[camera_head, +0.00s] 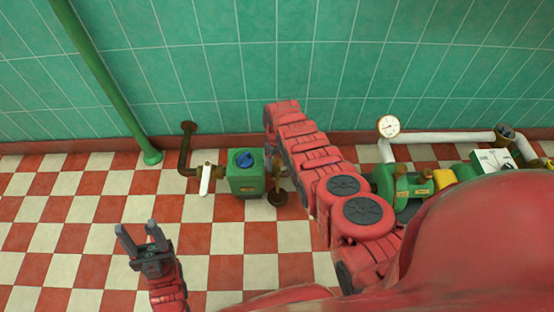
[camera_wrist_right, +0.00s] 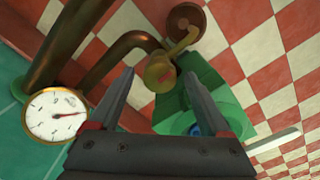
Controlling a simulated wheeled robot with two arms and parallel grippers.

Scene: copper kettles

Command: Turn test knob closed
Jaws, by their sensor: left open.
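A blue knob (camera_head: 244,158) sits on top of a green box (camera_head: 243,183) near the wall. I cannot tell whether this is the test knob. In the right wrist view the green box (camera_wrist_right: 222,82) shows beyond my right gripper (camera_wrist_right: 160,80), and the blue knob (camera_wrist_right: 195,130) is partly hidden behind a finger. My right gripper is open; a brass fitting (camera_wrist_right: 160,73) with a red mark appears between its fingertips. I cannot tell whether they touch. My left gripper (camera_head: 135,229) is open and empty over the floor at left, apart from the box.
A white lever (camera_head: 205,180) and brown pipe (camera_head: 186,150) are left of the box. A brown round wheel (camera_head: 277,197) is at its right. A gauge (camera_wrist_right: 55,115) is close at left in the wrist view. Green machinery (camera_head: 405,190) stands at right; left floor is clear.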

